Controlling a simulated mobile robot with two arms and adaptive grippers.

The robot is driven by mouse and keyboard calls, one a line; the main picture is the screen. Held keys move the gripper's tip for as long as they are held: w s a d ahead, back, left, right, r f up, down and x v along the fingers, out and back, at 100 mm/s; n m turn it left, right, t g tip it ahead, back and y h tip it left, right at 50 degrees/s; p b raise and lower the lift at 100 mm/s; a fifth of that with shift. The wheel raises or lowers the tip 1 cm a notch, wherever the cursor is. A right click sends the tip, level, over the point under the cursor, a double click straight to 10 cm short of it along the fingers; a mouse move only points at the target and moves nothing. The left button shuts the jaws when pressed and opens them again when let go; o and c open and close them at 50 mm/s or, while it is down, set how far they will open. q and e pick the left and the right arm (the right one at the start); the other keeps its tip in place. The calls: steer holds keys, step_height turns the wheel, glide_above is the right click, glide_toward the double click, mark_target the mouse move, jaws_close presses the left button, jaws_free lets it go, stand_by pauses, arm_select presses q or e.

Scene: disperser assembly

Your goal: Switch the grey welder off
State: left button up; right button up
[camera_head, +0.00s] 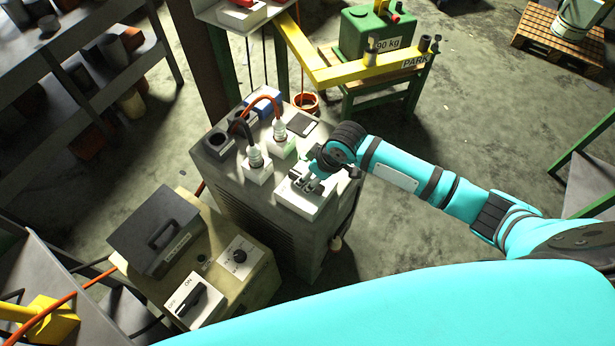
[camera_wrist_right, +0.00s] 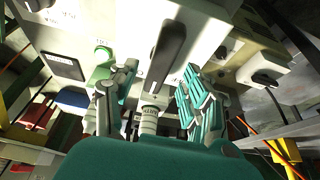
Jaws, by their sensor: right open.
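The grey welder (camera_head: 265,215) is a box in the middle of the head view, with sockets and two plugged cables on top. A white switch plate (camera_head: 311,208) lies at its front right. In the right wrist view, a long dark switch handle (camera_wrist_right: 168,52) stands on a white plate (camera_wrist_right: 131,32). My right gripper (camera_head: 311,183) is over the switch plate and hides most of the handle in the head view. In the right wrist view its open fingers (camera_wrist_right: 160,80) lie either side of the handle's lower end; contact cannot be told. My left gripper is out of view.
A beige box (camera_head: 240,293) with a dark lid, a knob and an ON/OFF switch (camera_head: 193,299) stands beside the welder at lower left. A plug (camera_head: 255,156) with a black cable and a plug (camera_head: 280,131) with a red cable rise near my gripper.

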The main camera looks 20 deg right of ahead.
mark_target(306, 183)
steer(key=shift+x, duration=1.45)
steer(key=shift+c, duration=0.3)
jaws_close()
